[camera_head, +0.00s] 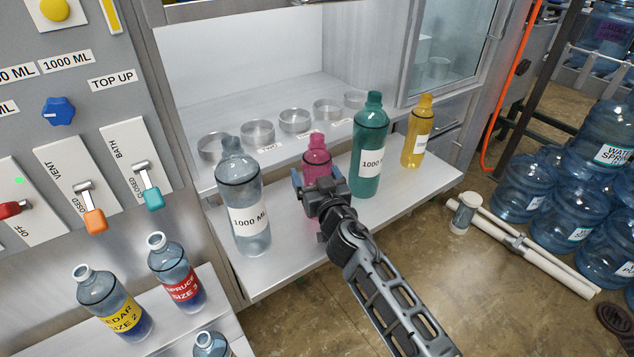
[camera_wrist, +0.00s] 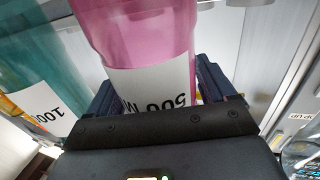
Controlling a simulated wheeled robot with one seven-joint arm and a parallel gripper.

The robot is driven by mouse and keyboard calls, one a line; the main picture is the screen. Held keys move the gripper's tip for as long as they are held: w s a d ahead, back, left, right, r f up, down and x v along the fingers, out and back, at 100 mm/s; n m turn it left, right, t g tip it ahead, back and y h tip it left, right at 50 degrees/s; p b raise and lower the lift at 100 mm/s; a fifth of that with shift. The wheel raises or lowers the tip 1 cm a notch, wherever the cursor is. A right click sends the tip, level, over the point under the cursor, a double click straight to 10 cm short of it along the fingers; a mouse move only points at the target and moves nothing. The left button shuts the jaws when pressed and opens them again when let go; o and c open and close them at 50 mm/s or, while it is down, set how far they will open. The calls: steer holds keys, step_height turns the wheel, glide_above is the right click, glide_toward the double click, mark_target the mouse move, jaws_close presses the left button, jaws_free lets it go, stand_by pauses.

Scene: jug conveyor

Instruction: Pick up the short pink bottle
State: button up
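The short pink bottle (camera_head: 317,160) stands on the metal ledge, between the clear and green 1000 ML bottles. Its middle is hidden by my gripper in the head view. My gripper (camera_head: 317,179) is in front of it, with one finger on each side. In the wrist view the pink bottle (camera_wrist: 150,40), with a white label reading 500 upside down, fills the space between my gripper's fingers (camera_wrist: 155,88). The fingers lie close along both sides of the bottle. I cannot tell whether they press on it.
A clear bottle (camera_head: 242,200) stands left of the pink one. A green bottle (camera_head: 369,145) stands close on the right, and a yellow bottle (camera_head: 417,132) farther right. Several metal rings (camera_head: 258,133) line the shelf behind. Labelled bottles (camera_head: 178,272) stand at the lower left.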

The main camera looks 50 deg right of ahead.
steer(key=c, duration=0.7)
